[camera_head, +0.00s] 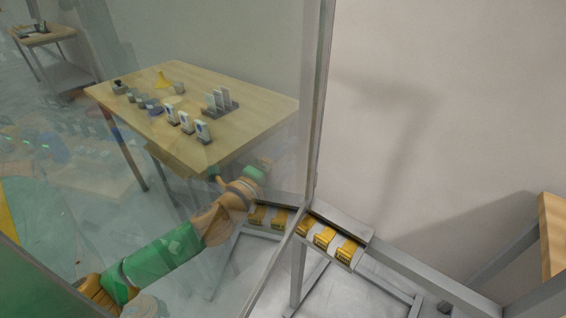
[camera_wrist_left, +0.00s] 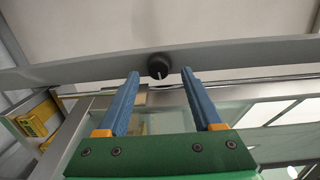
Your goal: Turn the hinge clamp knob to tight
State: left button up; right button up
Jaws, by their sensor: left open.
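The black round knob (camera_wrist_left: 158,66) is on a long grey bar in the left wrist view, with a short white mark pointing downward in the picture. My left gripper (camera_wrist_left: 160,73) is open, its two blue fingers pointing up toward the knob. The knob shows between the fingertips, one on each side; I cannot tell whether either touches it. In the head view my green and orange left arm (camera_head: 165,252) shows through the glass and reaches toward the frame post. The knob cannot be made out in the head view. My right gripper is not in view.
A glass panel (camera_head: 268,125) with a grey metal frame stands in front. Yellow-labelled blocks (camera_head: 322,237) sit along a grey rail by the post. A wooden table (camera_head: 250,98) holding several small items stands behind the glass. A wooden-topped table edge (camera_head: 553,235) is at far right.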

pick_arm(q)
jog(key=v, duration=0.4)
jog(key=shift+b, duration=0.3)
jog(key=w+a+f+n+g+y, duration=0.1)
jog(key=a+f+n+y, duration=0.3)
jog(key=f, duration=0.6)
jog(key=w+a+f+n+g+y, duration=0.15)
jog(key=a+f+n, duration=0.3)
jog(key=f, duration=0.55)
jog(key=s+a+f+n+g+y, duration=0.1)
jog(key=s+a+f+n, duration=0.2)
jog(key=f, duration=0.4)
jog(key=s+a+f+n+g+y, duration=0.1)
jog(key=s+a+f+n+g, duration=0.2)
jog(key=f, duration=0.5)
jog(key=s+a+f+n+g+y, duration=0.1)
jog(key=s+f+n+g+y, duration=0.2)
jog(key=s+f, duration=1)
jog(key=s+f+n+g, duration=0.2)
jog(key=s, duration=1)
jog(key=s+f+n+g+h, duration=0.1)
jog(key=s+f+n+g, duration=0.1)
jog(key=s, duration=1)
jog(key=shift+s+f+n, duration=0.2)
jog(key=shift+f+n, duration=0.25)
jog(key=shift+f, duration=0.1)
